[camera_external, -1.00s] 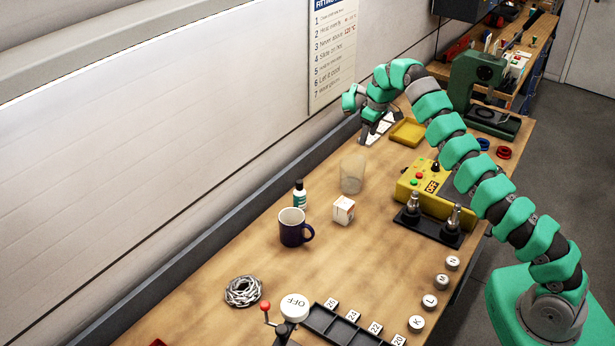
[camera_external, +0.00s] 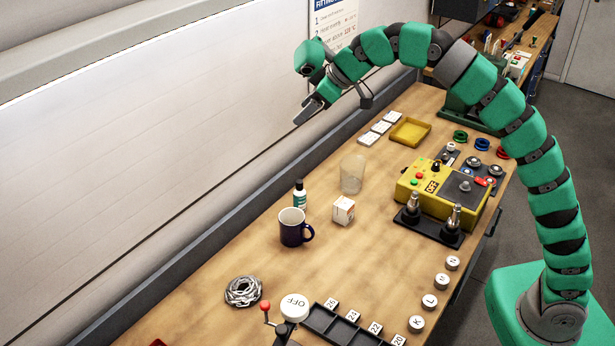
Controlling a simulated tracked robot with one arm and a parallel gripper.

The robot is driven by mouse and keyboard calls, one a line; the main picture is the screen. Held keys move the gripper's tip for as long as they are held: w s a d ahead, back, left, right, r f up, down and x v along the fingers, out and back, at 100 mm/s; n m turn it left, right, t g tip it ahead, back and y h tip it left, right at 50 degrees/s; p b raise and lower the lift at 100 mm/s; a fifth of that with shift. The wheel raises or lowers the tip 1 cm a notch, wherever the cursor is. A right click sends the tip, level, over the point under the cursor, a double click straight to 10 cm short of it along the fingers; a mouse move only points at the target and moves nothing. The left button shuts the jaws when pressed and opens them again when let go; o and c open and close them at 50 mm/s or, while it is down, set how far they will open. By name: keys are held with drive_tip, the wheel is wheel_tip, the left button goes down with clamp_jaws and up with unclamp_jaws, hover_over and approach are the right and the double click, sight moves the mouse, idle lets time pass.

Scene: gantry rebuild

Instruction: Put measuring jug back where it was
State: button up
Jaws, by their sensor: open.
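The measuring jug appears to be the clear, cloudy vessel (camera_external: 352,174) standing upright on the wooden bench, near its middle. No handle or scale marks can be made out on it. My gripper (camera_external: 334,110) is raised above the bench near the wall, up and to the left of the jug and apart from it. Its fingers are spread and hold nothing.
Near the jug stand a small white box (camera_external: 344,210), a bottle (camera_external: 300,195) and a dark blue mug (camera_external: 293,228). A yellow control box (camera_external: 436,190) is to its right. Behind are a yellow tray (camera_external: 410,132) and white tiles (camera_external: 376,127).

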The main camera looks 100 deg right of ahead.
drive_tip(key=a+r+n+t, duration=0.1)
drive_tip(key=a+r, duration=0.3)
drive_tip(key=a, duration=0.2)
drive_tip(key=a+r+t, duration=0.1)
drive_tip(key=a+r, duration=0.2)
drive_tip(key=a, duration=0.3)
drive_tip(key=s+a+r+n+t+y, duration=0.1)
drive_tip(key=s+a+r, duration=0.3)
drive_tip(key=a, duration=0.5)
drive_tip(key=s+a+r+n+t+y, duration=0.1)
drive_tip(key=s+a+r+t, duration=0.2)
drive_tip(key=a, duration=0.6)
drive_tip(key=s+a+r+n+t+y, duration=0.1)
drive_tip(key=s+a+r+t, duration=0.1)
drive_tip(key=s+a+r, duration=0.3)
drive_tip(key=a+r, duration=0.1)
drive_tip(key=a, duration=0.3)
drive_tip(key=shift+s, duration=0.4)
drive_tip(key=shift+f, duration=0.15)
